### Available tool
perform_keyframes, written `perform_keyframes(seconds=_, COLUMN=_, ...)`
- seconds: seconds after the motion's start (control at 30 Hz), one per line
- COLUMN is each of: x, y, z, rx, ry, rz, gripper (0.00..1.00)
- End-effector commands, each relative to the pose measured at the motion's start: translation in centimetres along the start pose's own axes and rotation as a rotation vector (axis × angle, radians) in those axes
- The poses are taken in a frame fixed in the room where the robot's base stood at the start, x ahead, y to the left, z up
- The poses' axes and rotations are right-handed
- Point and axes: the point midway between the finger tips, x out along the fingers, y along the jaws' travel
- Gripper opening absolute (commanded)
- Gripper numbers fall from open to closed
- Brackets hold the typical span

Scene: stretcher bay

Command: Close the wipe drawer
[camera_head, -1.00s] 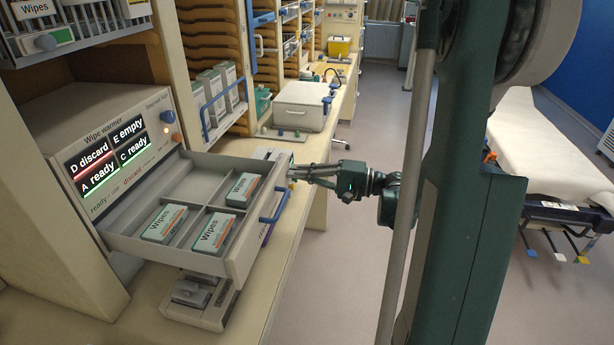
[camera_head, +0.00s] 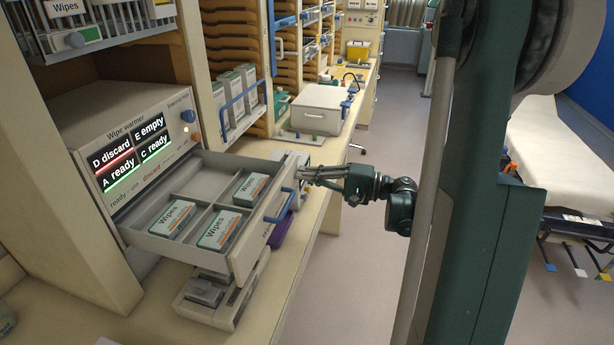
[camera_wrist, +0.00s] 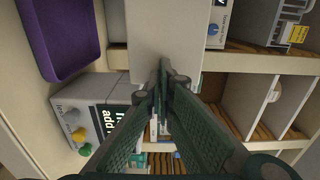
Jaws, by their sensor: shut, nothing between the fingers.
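The wipe drawer (camera_head: 262,232) is a grey drawer standing open from the wipe warmer (camera_head: 130,140). It has inner dividers and a blue handle (camera_head: 279,205) on its front. Three wipes packs (camera_head: 221,229) lie in its compartments. My gripper (camera_head: 300,174) is at the far right end of the drawer front, beyond the handle; its fingers are together and empty. In the wrist view the closed fingertips (camera_wrist: 163,78) lie over a pale panel (camera_wrist: 165,35), which seems to be the drawer front. Whether they touch it is hidden.
A grey tray unit (camera_head: 215,298) sits on the counter below the drawer. A purple tray (camera_wrist: 62,38) is close by in the wrist view. A pale lidded box (camera_head: 318,110) stands farther back on the counter. The floor right of the counter is clear beside a stretcher (camera_head: 560,150).

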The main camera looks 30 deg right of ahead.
Motion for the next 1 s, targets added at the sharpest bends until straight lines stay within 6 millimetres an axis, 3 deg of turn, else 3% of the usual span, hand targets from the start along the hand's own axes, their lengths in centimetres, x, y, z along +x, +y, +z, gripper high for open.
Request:
perform_keyframes(seconds=0.37, x=5.0, y=0.1, z=0.1, rx=0.0, ry=-0.003, rz=0.0, gripper=0.0)
perform_keyframes(seconds=1.0, x=18.7, y=0.1, z=0.1, rx=0.0, ry=-0.004, rz=0.0, gripper=0.0)
